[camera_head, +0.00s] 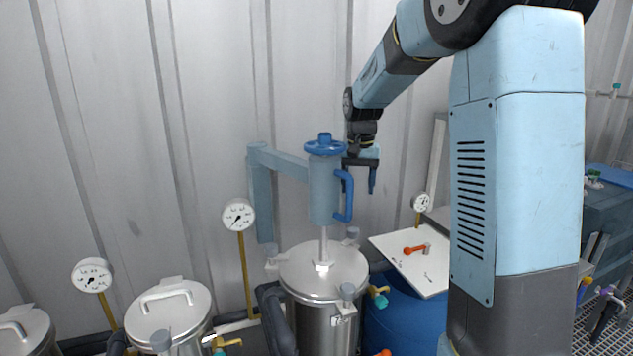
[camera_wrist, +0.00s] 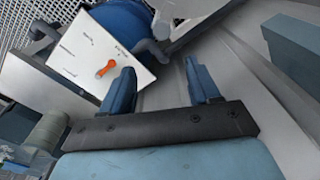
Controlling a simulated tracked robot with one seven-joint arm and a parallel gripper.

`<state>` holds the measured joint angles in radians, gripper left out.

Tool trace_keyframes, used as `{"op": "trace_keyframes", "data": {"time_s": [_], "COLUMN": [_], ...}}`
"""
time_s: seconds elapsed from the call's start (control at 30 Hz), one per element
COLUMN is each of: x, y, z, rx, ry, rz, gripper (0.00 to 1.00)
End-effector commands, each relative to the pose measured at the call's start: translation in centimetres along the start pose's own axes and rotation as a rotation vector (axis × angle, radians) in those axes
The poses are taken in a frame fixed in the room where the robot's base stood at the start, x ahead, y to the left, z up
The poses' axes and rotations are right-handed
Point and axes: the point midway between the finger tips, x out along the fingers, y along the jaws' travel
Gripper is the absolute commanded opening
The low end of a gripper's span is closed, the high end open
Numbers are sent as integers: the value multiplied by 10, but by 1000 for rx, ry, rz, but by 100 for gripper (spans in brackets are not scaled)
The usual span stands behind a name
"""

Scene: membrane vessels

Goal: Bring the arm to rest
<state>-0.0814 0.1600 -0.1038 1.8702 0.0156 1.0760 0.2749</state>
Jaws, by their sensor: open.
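My gripper (camera_head: 360,178) hangs from my blue arm at the upper middle of the head view, just right of a blue cylinder with a handwheel (camera_head: 325,185). In that view it overlaps the cylinder's right edge near the blue handle (camera_head: 345,196); I cannot tell whether they touch. In the wrist view my gripper (camera_wrist: 162,85) shows two blue fingers spread apart with nothing between them. The arm is bent, reaching forward and down from the right.
A lidded steel vessel (camera_head: 325,272) stands below the cylinder. Another lidded vessel (camera_head: 170,308) and gauges (camera_head: 238,216) stand to the left. A white board with an orange-handled item (camera_head: 417,249) lies on a blue drum (camera_head: 400,318). The corrugated wall is close behind.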

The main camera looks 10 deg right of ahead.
Motion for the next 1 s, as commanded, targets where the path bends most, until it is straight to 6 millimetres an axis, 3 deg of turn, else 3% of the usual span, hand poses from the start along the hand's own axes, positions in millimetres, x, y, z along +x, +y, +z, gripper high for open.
{"op": "trace_keyframes", "data": {"time_s": [0.13,0.27,0.6,1.0], "x": [-20,-37,-73,-84], "y": [14,20,42,68], "z": [8,34,117,217], "rx": [32,5,-83,-193], "ry": [71,105,205,335], "rz": [-17,-32,-65,-81], "gripper": [61,61,61,61]}}
